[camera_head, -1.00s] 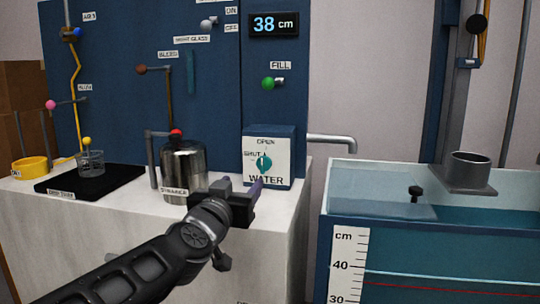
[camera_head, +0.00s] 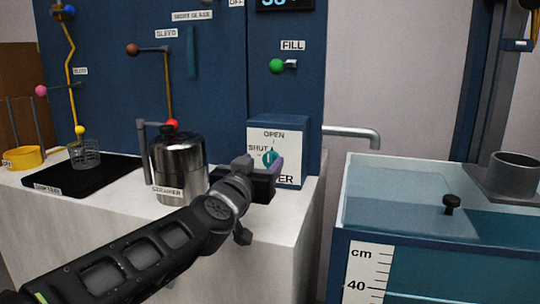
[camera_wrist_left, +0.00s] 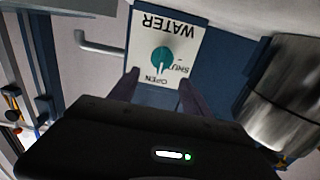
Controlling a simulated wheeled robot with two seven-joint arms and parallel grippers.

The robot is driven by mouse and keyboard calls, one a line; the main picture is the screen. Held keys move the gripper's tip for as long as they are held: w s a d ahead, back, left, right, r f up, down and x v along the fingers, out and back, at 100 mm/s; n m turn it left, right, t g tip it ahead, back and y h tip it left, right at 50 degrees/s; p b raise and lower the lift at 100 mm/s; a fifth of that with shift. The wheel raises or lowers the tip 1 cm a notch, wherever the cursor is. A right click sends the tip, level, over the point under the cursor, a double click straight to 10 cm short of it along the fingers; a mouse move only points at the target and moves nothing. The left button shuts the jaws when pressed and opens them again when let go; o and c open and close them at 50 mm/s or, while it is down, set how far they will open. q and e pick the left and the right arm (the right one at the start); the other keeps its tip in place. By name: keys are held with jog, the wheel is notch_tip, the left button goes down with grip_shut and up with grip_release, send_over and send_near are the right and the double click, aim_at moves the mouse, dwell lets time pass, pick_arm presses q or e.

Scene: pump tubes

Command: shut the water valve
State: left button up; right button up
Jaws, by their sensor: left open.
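The water valve is a teal round knob (camera_head: 269,159) on the white face of a blue box (camera_head: 292,127). The face is labelled OPEN at the top, SHUT at the left and WATER below. The pale mark on the knob stands upright, in line with OPEN. In the left wrist view the knob (camera_wrist_left: 162,60) shows upside down with its labels. My left gripper (camera_head: 262,168) is open and empty in front of the box, covering part of the WATER label. In the wrist view its fingers (camera_wrist_left: 156,92) are spread to either side, just short of the knob. My right gripper is not in view.
A steel strainer pot (camera_head: 178,165) stands close left of the gripper on the white counter (camera_head: 120,203). A grey pipe spout (camera_head: 352,132) sticks out right of the box towards the glass water tank (camera_head: 400,180). A green FILL knob (camera_head: 277,66) is above.

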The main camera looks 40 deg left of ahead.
aim_at(269, 155)
pick_arm(q)
jog(key=b+x, duration=0.1)
jog(key=x, duration=0.5)
jog(key=shift+w+a, duration=0.15)
jog(key=shift+w, duration=0.2)
jog(key=shift+c, duration=0.6)
grip_shut()
